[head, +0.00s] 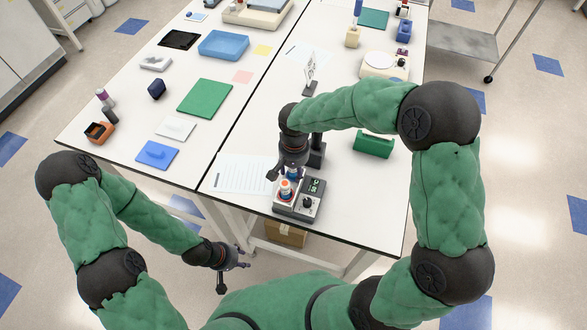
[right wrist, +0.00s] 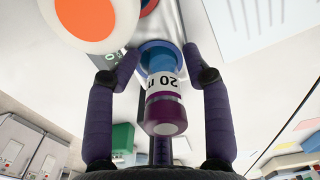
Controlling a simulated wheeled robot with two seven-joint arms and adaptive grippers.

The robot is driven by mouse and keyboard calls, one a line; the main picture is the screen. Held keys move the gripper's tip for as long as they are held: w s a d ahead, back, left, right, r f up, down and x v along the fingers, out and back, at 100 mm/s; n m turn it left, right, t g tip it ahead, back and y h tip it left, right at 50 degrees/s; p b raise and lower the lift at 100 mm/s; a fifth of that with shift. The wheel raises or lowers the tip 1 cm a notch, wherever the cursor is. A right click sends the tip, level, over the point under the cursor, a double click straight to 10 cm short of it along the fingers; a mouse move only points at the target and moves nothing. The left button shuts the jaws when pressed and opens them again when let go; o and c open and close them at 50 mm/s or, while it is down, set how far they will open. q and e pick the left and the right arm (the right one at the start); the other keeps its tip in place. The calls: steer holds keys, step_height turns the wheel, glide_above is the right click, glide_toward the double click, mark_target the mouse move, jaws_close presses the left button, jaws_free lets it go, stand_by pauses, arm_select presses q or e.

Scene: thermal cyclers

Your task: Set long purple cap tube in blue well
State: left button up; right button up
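The purple-capped tube (right wrist: 163,85) shows in the right wrist view, with a white label, and its far end sits at the blue well (right wrist: 156,53). It looks upright there; how deep it sits is hard to tell. My right gripper (head: 281,172) is over the small grey device (head: 309,205) near the table's front edge. In the right wrist view its fingers (right wrist: 158,62) stand spread on either side of the tube, with gaps visible. In the head view the purple-capped tube is hard to make out. My left gripper (head: 233,275) is open and empty, off the table's front edge.
A tube with a white and orange top (right wrist: 92,18) stands close beside the fingers, also on the device in the head view (head: 285,188). A paper sheet (head: 243,172) lies left of the device. A green box (head: 374,145) stands behind right. The table's right front is clear.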

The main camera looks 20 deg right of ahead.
steer(key=shift+s, duration=0.15)
steer(key=shift+r+p, duration=0.3)
steer(key=shift+p, duration=0.05)
step_height(320, 180, up, 13)
steer(key=shift+d+f+p, duration=0.1)
steer(key=shift+f+p, duration=0.1)
steer(key=shift+p, duration=0.75)
